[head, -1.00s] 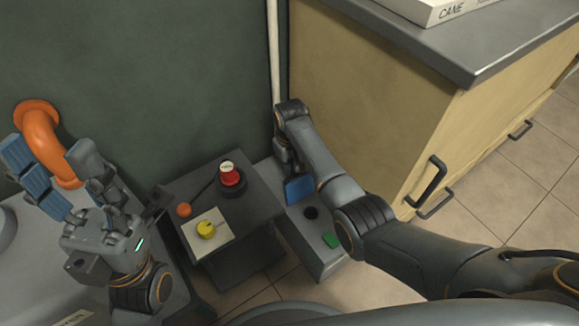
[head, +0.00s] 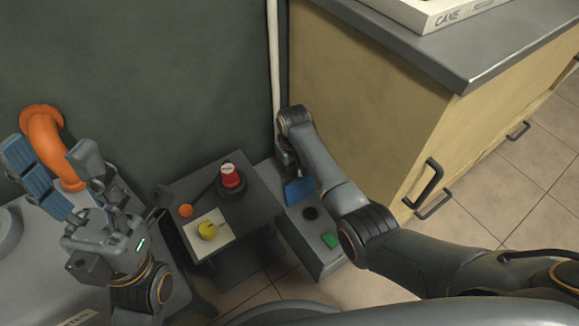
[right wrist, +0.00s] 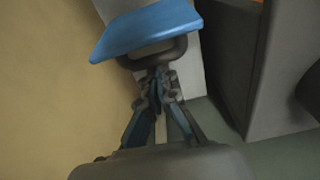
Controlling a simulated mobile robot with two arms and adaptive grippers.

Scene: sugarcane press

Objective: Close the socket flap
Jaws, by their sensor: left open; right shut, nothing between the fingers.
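The blue socket flap (head: 298,191) is on the grey box (head: 318,256) low against the cabinet, partly hidden behind my right arm. In the right wrist view the flap (right wrist: 148,30) is a tilted blue panel above a dark rounded rim (right wrist: 155,57). My right gripper (right wrist: 158,78) is shut and empty, its tips just below that rim; I cannot tell if they touch it. In the head view my right gripper (head: 289,168) is mostly hidden by its arm, behind the flap. My left gripper (head: 57,160) is open and empty at the far left, in front of an orange pipe.
The grey box also has a dark round hole and a green button (head: 330,240). The wooden cabinet (head: 375,100) with black handles stands close on the right.

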